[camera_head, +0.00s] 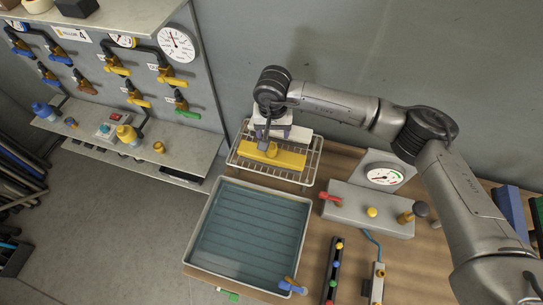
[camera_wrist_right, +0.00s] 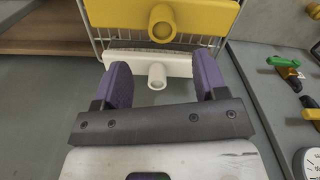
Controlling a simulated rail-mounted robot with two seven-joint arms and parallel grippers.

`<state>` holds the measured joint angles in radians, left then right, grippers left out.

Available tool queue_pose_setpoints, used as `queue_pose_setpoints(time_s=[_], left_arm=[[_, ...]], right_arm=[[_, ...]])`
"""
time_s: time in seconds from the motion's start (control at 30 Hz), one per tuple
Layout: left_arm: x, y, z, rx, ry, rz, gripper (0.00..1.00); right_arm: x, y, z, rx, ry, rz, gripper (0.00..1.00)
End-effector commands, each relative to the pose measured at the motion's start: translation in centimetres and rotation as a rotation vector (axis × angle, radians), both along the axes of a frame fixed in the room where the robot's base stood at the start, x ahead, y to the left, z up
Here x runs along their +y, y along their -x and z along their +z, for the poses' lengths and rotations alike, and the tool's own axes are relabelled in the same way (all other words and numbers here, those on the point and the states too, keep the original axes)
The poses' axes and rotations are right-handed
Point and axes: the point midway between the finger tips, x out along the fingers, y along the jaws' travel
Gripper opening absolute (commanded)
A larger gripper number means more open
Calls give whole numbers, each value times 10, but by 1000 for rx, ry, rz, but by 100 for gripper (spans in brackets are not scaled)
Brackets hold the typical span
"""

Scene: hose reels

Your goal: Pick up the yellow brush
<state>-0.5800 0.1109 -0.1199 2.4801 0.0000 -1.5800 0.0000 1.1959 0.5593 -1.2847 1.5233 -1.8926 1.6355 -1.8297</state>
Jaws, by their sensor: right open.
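The yellow brush (camera_head: 288,159) lies on a wire rack (camera_head: 303,181) at the back of the table, its round handle stub facing up. A white brush (camera_head: 299,134) lies behind it on the same rack. My right gripper (camera_head: 270,138) is over the rack, its purple fingers open. In the right wrist view the fingers (camera_wrist_right: 161,64) are spread around the white brush's handle stub, with the white brush (camera_wrist_right: 120,62) just beyond the tips. The yellow brush (camera_wrist_right: 205,20) is farther up, apart from the fingers. My left gripper is not in view.
A grey tray with a ribbed blue-green bottom (camera_head: 309,215) stands in front of the rack. A grey gauge box (camera_head: 345,200) with a red lever is to the right. A wall panel with valves (camera_head: 130,70) and a shelf is at left. The back wall is close behind the rack.

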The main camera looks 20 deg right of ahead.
Motion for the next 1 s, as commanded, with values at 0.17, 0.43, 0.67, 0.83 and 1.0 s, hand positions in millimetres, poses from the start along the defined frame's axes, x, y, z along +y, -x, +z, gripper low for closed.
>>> queue_pose_setpoints(time_s=[0.17, 0.43, 0.67, 0.83, 1.0], left_arm=[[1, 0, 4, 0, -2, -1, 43], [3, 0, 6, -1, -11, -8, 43], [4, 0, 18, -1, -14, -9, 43], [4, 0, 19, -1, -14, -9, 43], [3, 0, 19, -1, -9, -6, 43]], right_arm=[[1, 0, -23, 1, -3, -1, 66], [1, 1, -37, 1, -4, -1, 66], [6, 4, -64, 4, -4, -1, 66], [5, 3, -82, 1, -5, -1, 66], [5, 3, -87, 0, -5, -1, 66]])
